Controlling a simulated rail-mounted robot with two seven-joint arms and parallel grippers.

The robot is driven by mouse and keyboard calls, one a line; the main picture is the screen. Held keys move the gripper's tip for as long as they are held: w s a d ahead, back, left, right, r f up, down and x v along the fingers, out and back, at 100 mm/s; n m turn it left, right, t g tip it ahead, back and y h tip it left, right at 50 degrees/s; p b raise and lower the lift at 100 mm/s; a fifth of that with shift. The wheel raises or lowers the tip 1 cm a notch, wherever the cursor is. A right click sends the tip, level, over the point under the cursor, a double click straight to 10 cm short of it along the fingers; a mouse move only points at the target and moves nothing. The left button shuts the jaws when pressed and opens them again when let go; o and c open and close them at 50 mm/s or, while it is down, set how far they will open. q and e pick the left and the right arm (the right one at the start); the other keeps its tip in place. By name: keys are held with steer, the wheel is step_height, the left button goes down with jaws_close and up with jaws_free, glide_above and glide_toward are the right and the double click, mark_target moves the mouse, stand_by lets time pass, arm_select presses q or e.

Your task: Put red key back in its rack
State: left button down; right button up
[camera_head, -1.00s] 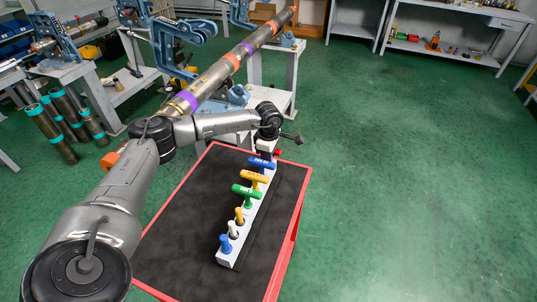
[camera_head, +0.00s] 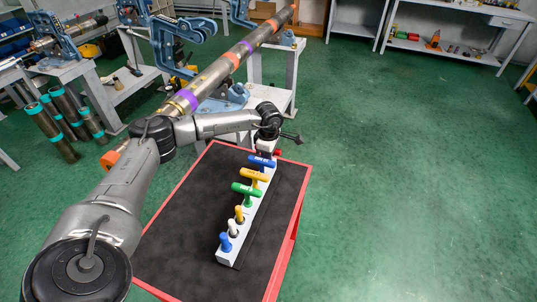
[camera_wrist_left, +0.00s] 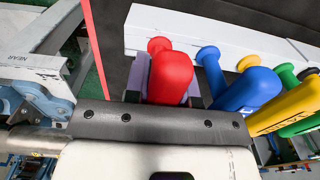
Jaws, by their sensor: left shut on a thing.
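The red key (camera_wrist_left: 170,76) shows large in the left wrist view, between the fingers of my left gripper (camera_wrist_left: 166,82). Its narrow end points at the white rack (camera_wrist_left: 205,32), in line with the blue key beside it; I cannot tell how deep it is seated. In the head view my left gripper (camera_head: 267,152) is at the far end of the rack (camera_head: 228,256), mostly hiding the red key (camera_head: 278,153). The left gripper is shut on the red key. My right gripper is not in view.
A blue key (camera_head: 261,162), a yellow key (camera_head: 254,175) and a green key (camera_head: 247,190) stand in the rack close to my gripper. Smaller handles fill its near end. The rack is on a black-topped, red-edged cart (camera_head: 185,225). A long pipe (camera_head: 215,75) lies behind.

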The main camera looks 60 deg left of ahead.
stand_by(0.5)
arm_select(q)
steer(key=c, duration=0.9)
jaws_free()
steer(key=shift+o, duration=0.2)
step_height(320, 180, up, 12)
steer(key=shift+r+p, duration=0.1)
steer(key=shift+p, duration=0.95)
steer(key=shift+r, duration=0.75)
